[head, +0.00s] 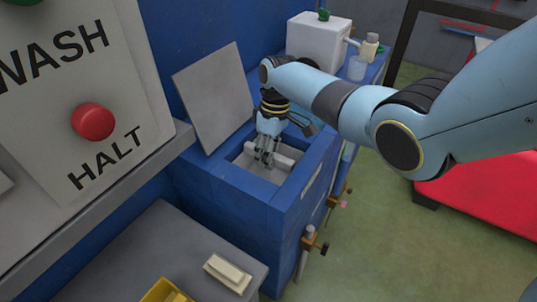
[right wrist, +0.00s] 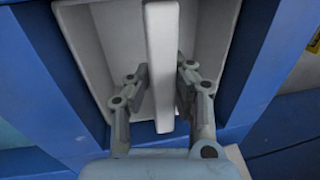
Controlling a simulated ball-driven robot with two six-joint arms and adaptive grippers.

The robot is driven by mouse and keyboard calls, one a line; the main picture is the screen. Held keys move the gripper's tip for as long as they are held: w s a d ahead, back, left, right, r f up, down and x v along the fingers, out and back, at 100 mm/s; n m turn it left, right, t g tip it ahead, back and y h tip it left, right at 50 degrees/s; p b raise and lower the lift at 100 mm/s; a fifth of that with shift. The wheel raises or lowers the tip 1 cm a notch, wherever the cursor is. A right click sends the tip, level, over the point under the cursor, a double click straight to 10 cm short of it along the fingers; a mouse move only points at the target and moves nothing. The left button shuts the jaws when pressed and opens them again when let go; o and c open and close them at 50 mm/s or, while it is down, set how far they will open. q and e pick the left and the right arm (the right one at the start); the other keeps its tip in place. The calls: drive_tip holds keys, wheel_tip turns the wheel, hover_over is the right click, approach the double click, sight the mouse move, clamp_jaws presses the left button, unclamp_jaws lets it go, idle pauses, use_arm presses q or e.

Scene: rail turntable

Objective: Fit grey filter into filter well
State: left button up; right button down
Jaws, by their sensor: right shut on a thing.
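The filter well (head: 240,160) is a pale-lined rectangular opening in the top of a blue cabinet. My right gripper (head: 266,158) reaches down into it from above. In the right wrist view, the fingers of my right gripper (right wrist: 162,88) stand on both sides of a long, light grey bar, the grey filter (right wrist: 161,40), and are shut on it. The filter lies within the walls of the well (right wrist: 110,35). Its underside is hidden, so I cannot tell whether it touches the floor. My left gripper is not in view.
A grey lid (head: 212,95) stands open behind the well. A panel with a red button (head: 93,121) is at left. A cream block (head: 228,272) and a yellow container (head: 165,290) are at the lower left. A white box (head: 317,38) stands at the back.

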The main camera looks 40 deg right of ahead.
drive_tip(key=shift+f+b, duration=0.35)
drive_tip(key=shift+f, duration=0.15)
drive_tip(key=c, duration=1.1)
unclamp_jaws()
drive_tip(key=shift+c, duration=0.2)
wheel_tip(320, 180, up, 12)
drive_tip(key=d, duration=0.2)
drive_tip(key=shift+w, duration=0.35)
drive_tip(key=shift+f, duration=0.1)
